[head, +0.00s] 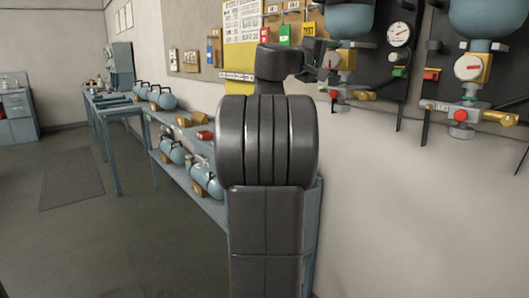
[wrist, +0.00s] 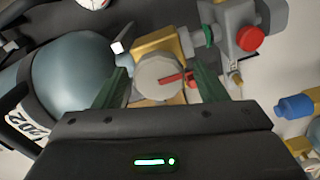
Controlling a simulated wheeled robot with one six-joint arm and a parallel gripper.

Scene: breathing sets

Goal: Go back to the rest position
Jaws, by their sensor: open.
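My gripper (wrist: 158,68) is open in the wrist view, with one dark green finger on each side of a round pale gauge (wrist: 158,77) with a red pointer. The gauge sits on a brass block of a breathing set; I cannot tell whether the fingers touch it. A blue-grey cylinder (wrist: 70,75) lies to the left and a red knob (wrist: 250,38) to the upper right. In the head view my gripper (head: 326,66) is beside the left wall-mounted breathing set (head: 346,58). My arm hides part of its fingers.
A second breathing set (head: 470,68) hangs at the right. A blue bench (head: 215,208) with cylinders and small parts runs along the wall behind my arm. A board with tags (head: 190,40) is on the wall. The floor (head: 120,235) at the left is clear around a dark mat (head: 72,178).

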